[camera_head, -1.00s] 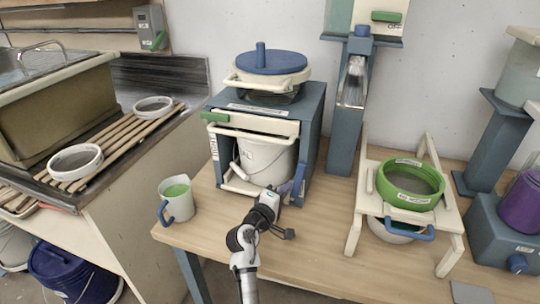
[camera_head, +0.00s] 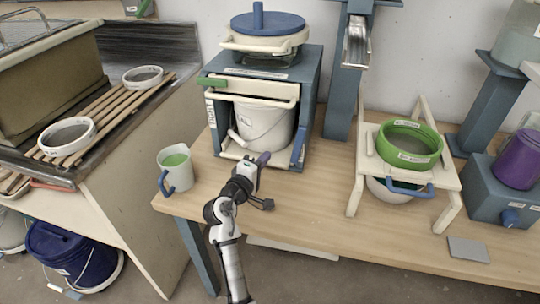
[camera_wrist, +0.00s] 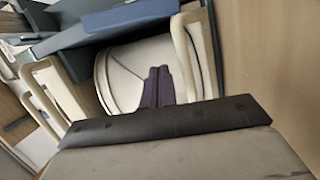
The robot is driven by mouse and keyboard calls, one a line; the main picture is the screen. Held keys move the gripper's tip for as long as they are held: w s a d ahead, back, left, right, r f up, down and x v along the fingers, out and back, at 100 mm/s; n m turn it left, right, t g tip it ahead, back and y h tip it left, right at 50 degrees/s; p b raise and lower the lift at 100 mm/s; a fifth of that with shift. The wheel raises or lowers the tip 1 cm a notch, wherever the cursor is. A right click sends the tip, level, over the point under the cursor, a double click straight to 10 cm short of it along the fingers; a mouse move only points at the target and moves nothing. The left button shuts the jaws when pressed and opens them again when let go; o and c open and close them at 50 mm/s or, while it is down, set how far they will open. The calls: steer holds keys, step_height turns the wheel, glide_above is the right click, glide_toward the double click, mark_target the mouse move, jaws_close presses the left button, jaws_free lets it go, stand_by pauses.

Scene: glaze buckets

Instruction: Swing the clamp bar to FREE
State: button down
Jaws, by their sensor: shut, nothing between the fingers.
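The press-like blue cabinet (camera_head: 265,67) holds a white bucket (camera_head: 262,122) in its open front. A cream bar (camera_head: 265,88) with a green grip (camera_head: 211,82) at its left end lies across the cabinet's upper front. I take this to be the clamp bar, but its lettering is too small to read. My gripper (camera_head: 262,160) is low in front of the bucket, shut and empty, below the bar and apart from it. In the wrist view its purple fingers (camera_wrist: 157,87) are together before the bucket (camera_wrist: 125,75), between cream frame parts (camera_wrist: 185,55).
A white mug (camera_head: 176,171) with green contents stands left of my arm. A cream stand (camera_head: 447,178) with a green sieve (camera_head: 408,146) is at right, beside a blue block with a purple container (camera_head: 518,162).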

steer(key=b+v, duration=0.1)
steer(key=v, duration=0.4)
steer(key=shift+s, duration=0.35)
